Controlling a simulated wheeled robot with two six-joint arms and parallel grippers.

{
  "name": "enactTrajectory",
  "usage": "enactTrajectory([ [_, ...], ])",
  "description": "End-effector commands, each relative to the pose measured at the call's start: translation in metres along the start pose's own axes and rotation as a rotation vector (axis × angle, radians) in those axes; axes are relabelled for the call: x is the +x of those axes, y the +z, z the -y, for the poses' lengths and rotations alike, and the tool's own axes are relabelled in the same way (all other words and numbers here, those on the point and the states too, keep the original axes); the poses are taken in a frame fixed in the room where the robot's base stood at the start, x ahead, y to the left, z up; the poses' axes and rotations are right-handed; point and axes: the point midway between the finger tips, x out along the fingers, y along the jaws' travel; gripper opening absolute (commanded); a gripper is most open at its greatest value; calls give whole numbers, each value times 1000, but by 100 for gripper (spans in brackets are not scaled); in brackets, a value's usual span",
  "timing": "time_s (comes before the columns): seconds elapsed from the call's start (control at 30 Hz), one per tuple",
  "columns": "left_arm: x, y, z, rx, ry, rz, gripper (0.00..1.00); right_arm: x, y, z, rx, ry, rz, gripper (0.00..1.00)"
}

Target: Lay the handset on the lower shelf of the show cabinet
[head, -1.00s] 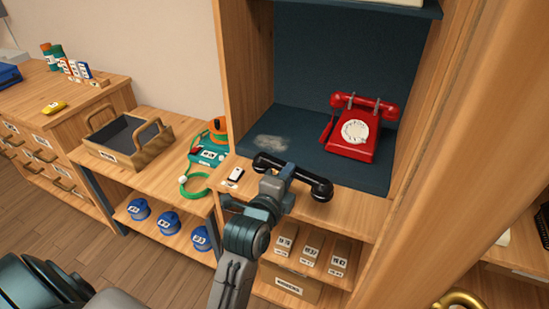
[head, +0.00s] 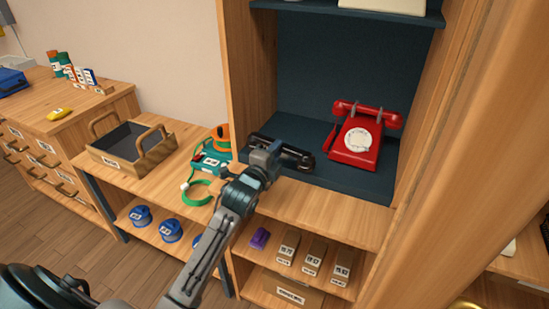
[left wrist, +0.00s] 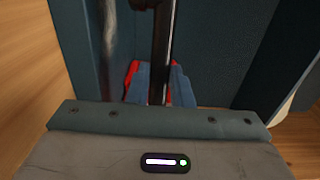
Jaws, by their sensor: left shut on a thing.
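The black handset (head: 297,158) is in my left gripper (head: 268,158), which is shut around its middle. The handset lies crosswise at the left of the show cabinet's dark blue lower shelf (head: 325,181); I cannot tell whether it touches the shelf. In the left wrist view the handset's dark bar (left wrist: 161,45) runs up between the fingers (left wrist: 158,84). A red dial phone (head: 357,140) stands on the same shelf to the right, apart from the handset. My right gripper is not in view.
The upper shelf (head: 300,8) is above. The cabinet's left wall (head: 237,70) is close to the handset's left end. A purple item (head: 260,238) and several small boxes (head: 313,260) sit below. A green corded item (head: 196,192) and a wooden tray (head: 140,165) stand left.

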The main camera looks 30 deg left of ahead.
Motion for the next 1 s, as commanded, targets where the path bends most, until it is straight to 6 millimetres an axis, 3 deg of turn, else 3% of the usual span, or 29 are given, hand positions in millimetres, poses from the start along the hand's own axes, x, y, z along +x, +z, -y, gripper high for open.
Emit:
enactTrajectory([
  [0.17,11,8,-2,-1,0,1,0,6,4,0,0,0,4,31],
  [0.43,11,8,-34,0,0,0,0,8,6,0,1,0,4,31],
  [0.83,11,8,-40,0,-1,-1,0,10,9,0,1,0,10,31],
  [0.87,11,8,-40,0,0,0,25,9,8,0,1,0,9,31],
  [0.93,11,8,-40,0,0,0,39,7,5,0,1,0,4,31],
  [1.0,11,8,-40,0,0,0,41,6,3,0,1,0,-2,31],
])
